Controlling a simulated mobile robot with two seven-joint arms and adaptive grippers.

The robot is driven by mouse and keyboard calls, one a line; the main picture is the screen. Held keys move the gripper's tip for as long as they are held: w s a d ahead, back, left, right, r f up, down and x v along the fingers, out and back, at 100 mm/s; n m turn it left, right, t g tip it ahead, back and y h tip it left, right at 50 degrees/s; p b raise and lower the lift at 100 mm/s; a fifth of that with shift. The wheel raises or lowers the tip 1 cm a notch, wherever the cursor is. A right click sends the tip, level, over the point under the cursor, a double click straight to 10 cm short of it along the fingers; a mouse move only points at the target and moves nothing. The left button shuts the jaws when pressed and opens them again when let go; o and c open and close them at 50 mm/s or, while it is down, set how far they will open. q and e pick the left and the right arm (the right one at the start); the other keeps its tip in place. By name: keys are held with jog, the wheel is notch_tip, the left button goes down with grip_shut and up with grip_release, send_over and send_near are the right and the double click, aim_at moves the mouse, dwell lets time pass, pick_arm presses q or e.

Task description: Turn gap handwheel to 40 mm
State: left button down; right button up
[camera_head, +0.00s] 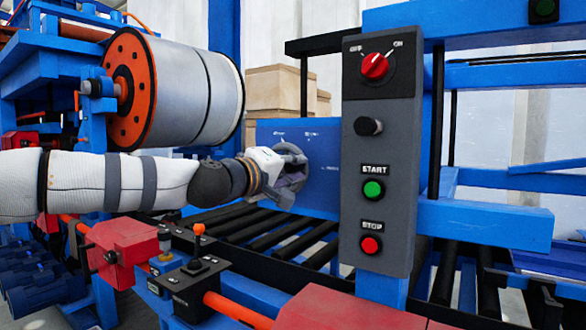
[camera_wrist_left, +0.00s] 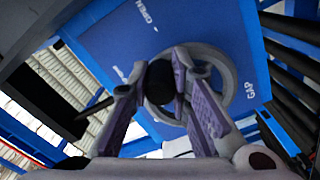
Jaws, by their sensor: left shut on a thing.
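The grey gap handwheel (camera_head: 299,162) is on a blue panel (camera_head: 322,180) at the middle of the head view. In the left wrist view the round handwheel (camera_wrist_left: 229,78) shows with the word GAP beside it and OPEN at the upper part of the panel. My left gripper (camera_head: 276,170) reaches in from the left and partly covers the wheel. In the left wrist view its two fingers are shut on the handwheel's dark knob (camera_wrist_left: 160,84). The scale marks on the panel are too small to read. My right gripper is not in view.
A grey control box (camera_head: 384,140) with a red selector, green START and red STOP buttons stands close to the right of the wheel. Black conveyor rollers (camera_head: 262,228) run below. A large roll (camera_head: 195,98) with an orange flange sits above my left arm.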

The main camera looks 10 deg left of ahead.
pick_arm(q)
jog(key=c, duration=1.5)
grip_release()
jog(key=shift+r, duration=0.3)
jog(key=shift+o, duration=0.2)
jog(key=shift+f, duration=0.15)
jog(key=v, duration=1.2)
